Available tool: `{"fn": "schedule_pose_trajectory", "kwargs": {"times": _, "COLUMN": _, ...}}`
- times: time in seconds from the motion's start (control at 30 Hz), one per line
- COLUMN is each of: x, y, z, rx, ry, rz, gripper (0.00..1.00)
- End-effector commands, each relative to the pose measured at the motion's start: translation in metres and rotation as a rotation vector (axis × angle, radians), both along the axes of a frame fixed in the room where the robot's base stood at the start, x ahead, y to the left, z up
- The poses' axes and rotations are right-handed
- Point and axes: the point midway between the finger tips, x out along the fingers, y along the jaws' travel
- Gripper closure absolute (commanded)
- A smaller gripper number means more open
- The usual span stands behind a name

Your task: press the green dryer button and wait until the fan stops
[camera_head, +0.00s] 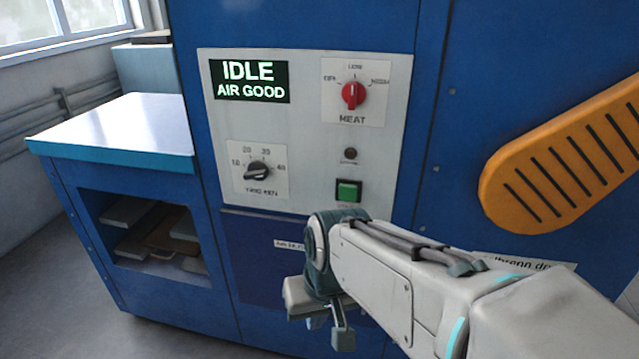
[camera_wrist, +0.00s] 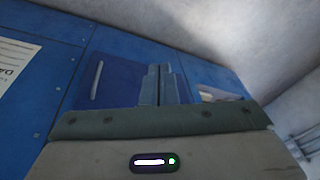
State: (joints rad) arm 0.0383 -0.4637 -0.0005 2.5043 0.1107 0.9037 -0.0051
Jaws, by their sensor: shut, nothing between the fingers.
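The green dryer button (camera_head: 348,190) is a square green push button in a dark frame, low on the right of the grey control panel (camera_head: 310,130) in the head view. The display (camera_head: 249,81) above left reads "IDLE" and "AIR GOOD". My gripper (camera_head: 328,335) is below the button, in front of the dark blue lower panel, and apart from the button. In the wrist view its two fingers (camera_wrist: 161,85) are together with nothing between them. The wrist view does not show the button. No fan can be made out.
A red knob (camera_head: 352,95) marked "MEAT", a black timer knob (camera_head: 257,171) and a small dark round fitting (camera_head: 350,154) share the panel. An orange slotted guard (camera_head: 570,155) juts out at right. A white-topped side table (camera_head: 120,130) with shelves stands at left.

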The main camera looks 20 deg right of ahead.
Motion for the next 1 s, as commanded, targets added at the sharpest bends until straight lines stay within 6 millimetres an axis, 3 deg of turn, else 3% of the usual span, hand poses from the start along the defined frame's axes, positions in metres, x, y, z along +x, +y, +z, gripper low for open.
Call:
{"fn": "schedule_pose_trajectory", "kwargs": {"times": 0.1, "x": 0.002, "y": 0.016, "z": -0.016, "rx": 0.162, "ry": 0.072, "rz": -0.106, "gripper": 1.0}}
{"fn": "schedule_pose_trajectory", "kwargs": {"times": 0.27, "x": 0.019, "y": 0.042, "z": -0.026, "rx": 0.444, "ry": 0.141, "rz": -0.284, "gripper": 1.0}}
{"fn": "schedule_pose_trajectory", "kwargs": {"times": 0.4, "x": 0.047, "y": 0.053, "z": -0.025, "rx": 0.697, "ry": 0.153, "rz": -0.453, "gripper": 1.0}}
{"fn": "schedule_pose_trajectory", "kwargs": {"times": 0.53, "x": 0.082, "y": 0.049, "z": -0.02, "rx": 0.93, "ry": 0.122, "rz": -0.62, "gripper": 1.0}}
{"fn": "schedule_pose_trajectory", "kwargs": {"times": 0.67, "x": 0.121, "y": 0.027, "z": -0.013, "rx": 1.153, "ry": 0.046, "rz": -0.796, "gripper": 1.0}}
{"fn": "schedule_pose_trajectory", "kwargs": {"times": 0.73, "x": 0.141, "y": 0.006, "z": -0.01, "rx": 1.266, "ry": -0.014, "rz": -0.898, "gripper": 1.0}}
{"fn": "schedule_pose_trajectory", "kwargs": {"times": 0.9, "x": 0.179, "y": -0.058, "z": -0.006, "rx": 1.495, "ry": -0.195, "rz": -1.128, "gripper": 1.0}}
{"fn": "schedule_pose_trajectory", "kwargs": {"times": 1.0, "x": 0.19, "y": -0.095, "z": -0.007, "rx": 1.583, "ry": -0.3, "rz": -1.237, "gripper": 1.0}}
